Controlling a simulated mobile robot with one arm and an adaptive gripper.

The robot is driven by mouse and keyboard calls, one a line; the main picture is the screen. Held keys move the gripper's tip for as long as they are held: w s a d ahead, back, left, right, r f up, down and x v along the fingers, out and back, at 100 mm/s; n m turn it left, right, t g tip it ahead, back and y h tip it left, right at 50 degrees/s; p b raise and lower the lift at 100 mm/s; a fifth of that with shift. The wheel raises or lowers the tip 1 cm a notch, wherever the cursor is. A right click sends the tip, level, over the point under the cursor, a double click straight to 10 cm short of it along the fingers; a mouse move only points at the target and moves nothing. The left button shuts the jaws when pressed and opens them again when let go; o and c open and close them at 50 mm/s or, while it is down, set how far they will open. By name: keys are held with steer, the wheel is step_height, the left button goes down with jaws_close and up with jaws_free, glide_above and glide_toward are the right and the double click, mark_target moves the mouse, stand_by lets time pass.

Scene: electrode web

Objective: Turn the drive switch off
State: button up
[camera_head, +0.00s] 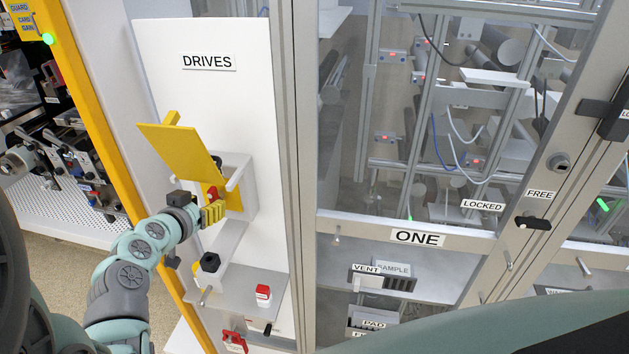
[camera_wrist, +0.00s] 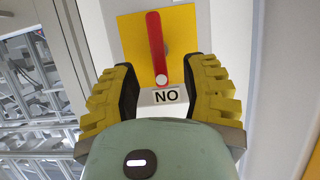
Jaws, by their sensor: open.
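The drive switch is a red lever (camera_wrist: 156,45) on a yellow plate (camera_wrist: 185,32). It stands roughly upright in the wrist view, its pale lower end close to a label (camera_wrist: 166,96) reading "NO" in that view. In the head view the red lever (camera_head: 212,192) shows partly, in a grey box (camera_head: 240,168) under the "DRIVES" sign (camera_head: 209,62). A yellow cover (camera_head: 180,148) is swung up above it. My gripper (camera_wrist: 166,75) is open, its yellow padded fingers on either side of the lever's lower end. In the head view my gripper (camera_head: 213,213) is just in front of the box; contact cannot be told.
Below the box, a shelf (camera_head: 235,290) carries a black knob (camera_head: 210,262) and a red-and-white block (camera_head: 263,295). A yellow post (camera_head: 85,120) stands left of the white panel.

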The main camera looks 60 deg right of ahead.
mark_target(211, 202)
steer(key=shift+p+x, duration=0.4)
steer(key=shift+x, duration=1.65)
steer(key=shift+s+d, duration=0.1)
steer(key=shift+s, duration=0.05)
steer(key=shift+c, duration=0.2)
jaws_close()
